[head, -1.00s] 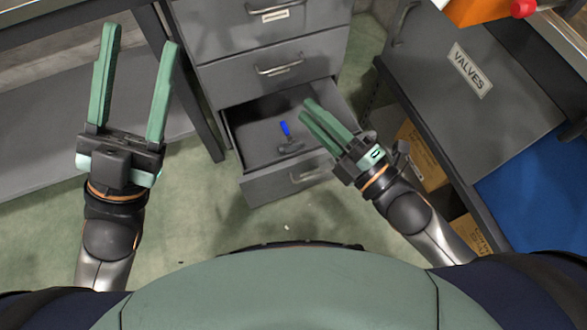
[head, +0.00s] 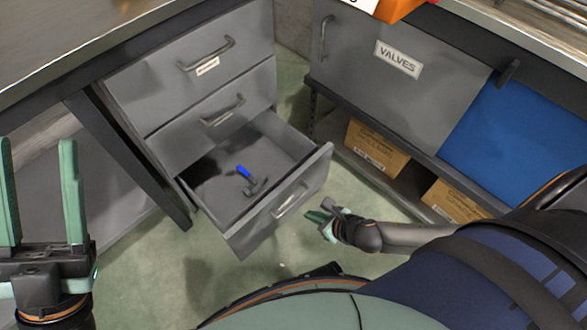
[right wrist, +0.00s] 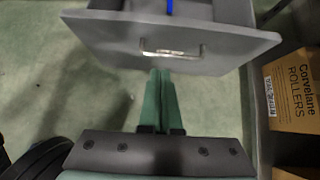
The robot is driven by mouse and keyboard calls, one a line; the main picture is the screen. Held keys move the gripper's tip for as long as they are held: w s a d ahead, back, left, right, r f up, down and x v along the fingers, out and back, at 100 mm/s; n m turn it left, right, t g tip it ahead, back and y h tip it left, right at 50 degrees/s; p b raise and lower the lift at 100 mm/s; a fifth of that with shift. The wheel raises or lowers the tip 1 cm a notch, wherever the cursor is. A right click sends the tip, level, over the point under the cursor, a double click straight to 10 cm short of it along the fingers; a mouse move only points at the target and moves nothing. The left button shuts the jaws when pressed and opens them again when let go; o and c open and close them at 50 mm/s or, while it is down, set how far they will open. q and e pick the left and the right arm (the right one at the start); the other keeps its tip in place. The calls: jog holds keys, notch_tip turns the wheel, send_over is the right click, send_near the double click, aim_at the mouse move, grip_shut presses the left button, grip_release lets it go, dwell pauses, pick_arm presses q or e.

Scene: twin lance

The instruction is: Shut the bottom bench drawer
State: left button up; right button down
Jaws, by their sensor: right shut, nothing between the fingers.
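The bottom bench drawer (head: 262,228) is pulled out of the grey drawer unit, with a blue-handled hammer (head: 248,178) lying inside. Its front panel (right wrist: 105,30) and bar handle (right wrist: 178,53) also show in the right wrist view. My right gripper (head: 315,215) is low in front of the panel, right of the handle in the head view. Its green fingers (right wrist: 160,74) are shut and empty, pointing at the panel just below the handle. I cannot tell whether they touch it. My left gripper (head: 36,145) is open and empty at the left edge, away from the drawer.
The two upper drawers (head: 190,65) are shut. At right stands a cabinet with a VALVES door (head: 385,95), a blue panel (head: 520,140), and cardboard boxes (head: 376,148) on its low shelf. Green floor is clear before the drawer.

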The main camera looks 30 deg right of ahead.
aim_at(278, 199)
jog(key=b+x, duration=0.2)
jog(key=x, duration=0.1)
jog(key=w+r+b+x, duration=0.1)
jog(key=x, duration=0.3)
jog(key=b+x, duration=0.2)
jog(key=x, duration=0.2)
jog(key=shift+w+a+b, duration=0.3)
jog(key=shift+w+a, duration=0.05)
jog(key=shift+w+a+r, duration=0.1)
jog(key=shift+w+a, duration=0.05)
jog(key=shift+w, duration=0.25)
pick_arm(q)
notch_tip(278, 199, down, 7)
jog(key=shift+d+r+n, duration=0.2)
jog(key=shift+d+n, duration=0.2)
jog(key=shift+w+r, duration=0.1)
pick_arm(e)
jog(key=shift+w, duration=0.1)
